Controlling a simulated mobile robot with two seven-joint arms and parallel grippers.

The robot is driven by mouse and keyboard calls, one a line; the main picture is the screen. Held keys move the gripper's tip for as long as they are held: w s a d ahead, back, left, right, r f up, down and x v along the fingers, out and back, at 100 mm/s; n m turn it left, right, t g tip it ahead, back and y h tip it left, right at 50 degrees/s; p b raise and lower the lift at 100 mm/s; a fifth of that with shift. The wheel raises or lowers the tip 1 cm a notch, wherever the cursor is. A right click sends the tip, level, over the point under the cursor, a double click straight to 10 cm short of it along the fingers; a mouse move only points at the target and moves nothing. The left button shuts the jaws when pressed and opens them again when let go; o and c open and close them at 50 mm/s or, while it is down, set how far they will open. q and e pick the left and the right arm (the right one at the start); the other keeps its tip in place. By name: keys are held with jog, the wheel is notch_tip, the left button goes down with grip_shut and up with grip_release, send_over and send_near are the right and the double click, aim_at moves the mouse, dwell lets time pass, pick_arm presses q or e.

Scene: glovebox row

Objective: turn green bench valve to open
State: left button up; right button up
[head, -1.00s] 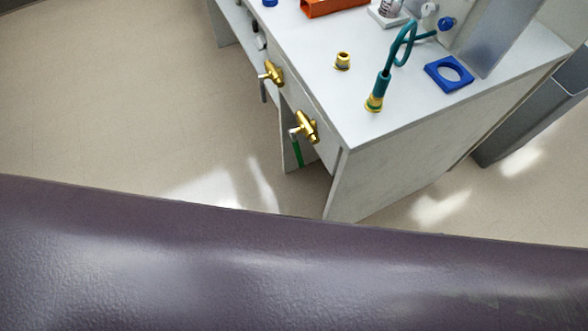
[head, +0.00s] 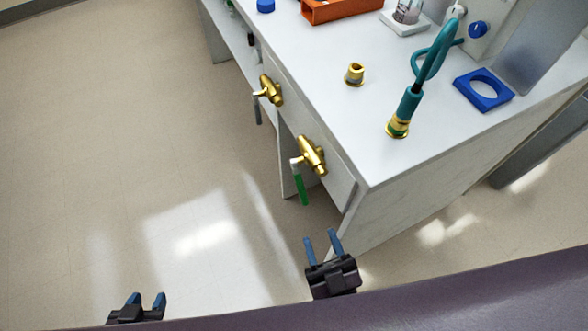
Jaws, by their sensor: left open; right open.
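The green bench valve is a brass valve (head: 312,155) on the front face of the white bench, near its right corner. Its green lever (head: 300,188) hangs downward from a pale stub at the valve's left. My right gripper (head: 322,240) is open and empty, below the valve and a little to its right, apart from it. My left gripper (head: 146,300) is open and empty at the lower left, over the floor, far from the valve.
A second brass valve (head: 270,90) with a grey lever sits further along the bench front (head: 340,185). On top stand a teal hose (head: 408,103) on a brass fitting, a brass port (head: 354,74), a blue ring plate (head: 484,89) and an orange tray (head: 340,10). The floor left is clear.

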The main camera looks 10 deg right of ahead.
aim_at(305, 200)
jog(key=x, duration=1)
jog(key=shift+w+a+f, duration=0.1)
jog(key=shift+w+a, duration=0.1)
jog(key=shift+w, duration=0.1)
grip_shut()
